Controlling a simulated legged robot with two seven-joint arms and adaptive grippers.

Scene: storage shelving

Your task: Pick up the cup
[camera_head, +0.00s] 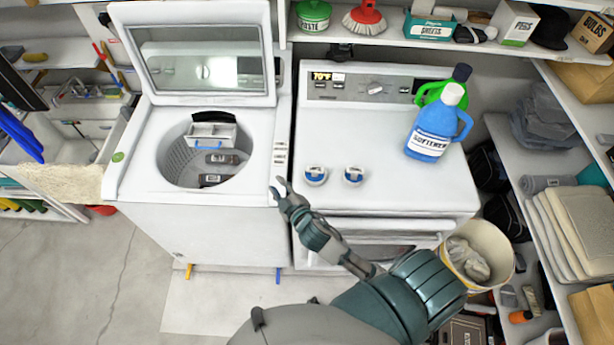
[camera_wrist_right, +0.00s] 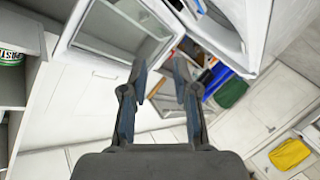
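Two small white-and-blue round items, which look like cups, stand side by side on the white dryer top: the left cup (camera_head: 316,176) and the right cup (camera_head: 353,175). My right gripper (camera_head: 277,189) is open and empty, left of and nearer than the left cup, by the gap between washer and dryer. It touches neither cup. In the right wrist view its two fingers (camera_wrist_right: 160,75) stand apart with nothing between them, and I make out no cup there. My left gripper is not in view.
A blue softener bottle (camera_head: 429,130) and a green bottle (camera_head: 436,90) stand right on the dryer (camera_head: 390,205). The open washer (camera_head: 140,180) holds a basket and dark items. A bucket (camera_head: 500,245) stands right of the dryer. The dryer's middle top is clear.

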